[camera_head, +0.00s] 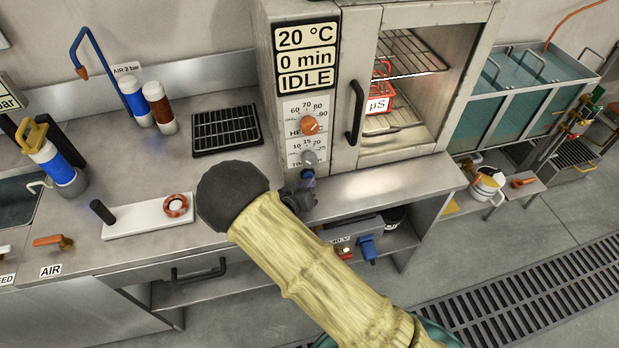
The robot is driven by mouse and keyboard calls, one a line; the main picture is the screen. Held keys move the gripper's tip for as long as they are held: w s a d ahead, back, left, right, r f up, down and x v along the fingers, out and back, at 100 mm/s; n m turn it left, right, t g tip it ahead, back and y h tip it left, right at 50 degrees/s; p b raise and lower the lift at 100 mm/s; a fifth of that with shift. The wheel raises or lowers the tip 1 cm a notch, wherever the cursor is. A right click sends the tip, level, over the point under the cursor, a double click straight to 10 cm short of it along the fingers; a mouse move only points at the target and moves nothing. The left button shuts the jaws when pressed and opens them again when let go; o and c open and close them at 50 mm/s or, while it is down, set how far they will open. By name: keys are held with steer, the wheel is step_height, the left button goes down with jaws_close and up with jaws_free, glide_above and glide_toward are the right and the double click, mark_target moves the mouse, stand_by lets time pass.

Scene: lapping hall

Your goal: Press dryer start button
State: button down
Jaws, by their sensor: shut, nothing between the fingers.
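The dryer (345,80) is a metal cabinet with a window door and a black handle (354,110). Its display (306,58) reads 20 °C, 0 min, IDLE. Below it are an orange heat knob (310,125) and a grey time knob (309,158). My gripper (305,186) is dark, shut and empty, just below the time knob at the panel's lower end. A small bluish piece shows at its tip; I cannot tell whether it is a finger or part of the panel. No start button is clearly seen; the gripper covers that spot. Whether it touches the panel cannot be told.
A red basket (381,84) with a white label stands inside the dryer. A black rack (226,128), a white board (150,217) with a red ring, and bottles (159,108) are on the bench left. Tanks (500,118) stand right. Floor at lower right is clear, with a grating (540,305).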

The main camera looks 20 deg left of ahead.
steer(key=shift+w+r, duration=0.3)
steer(key=shift+r, duration=0.2)
steer(key=shift+s+d+p, duration=0.1)
steer(key=shift+s+p, duration=0.15)
steer(key=shift+p, duration=0.05)
steer(key=shift+f, duration=0.2)
steer(key=shift+s, duration=0.1)
steer(key=shift+s+f, duration=0.1)
steer(key=shift+s+d, duration=0.1)
steer(key=shift+s, duration=0.1)
steer(key=shift+s+d+p, duration=0.2)
steer(key=shift+s+d, duration=0.45)
steer(key=shift+s, duration=0.35)
steer(key=shift+s+d+p, duration=0.2)
steer(key=shift+s+d, duration=0.4)
steer(key=shift+s, duration=0.4)
steer(key=shift+f, duration=0.1)
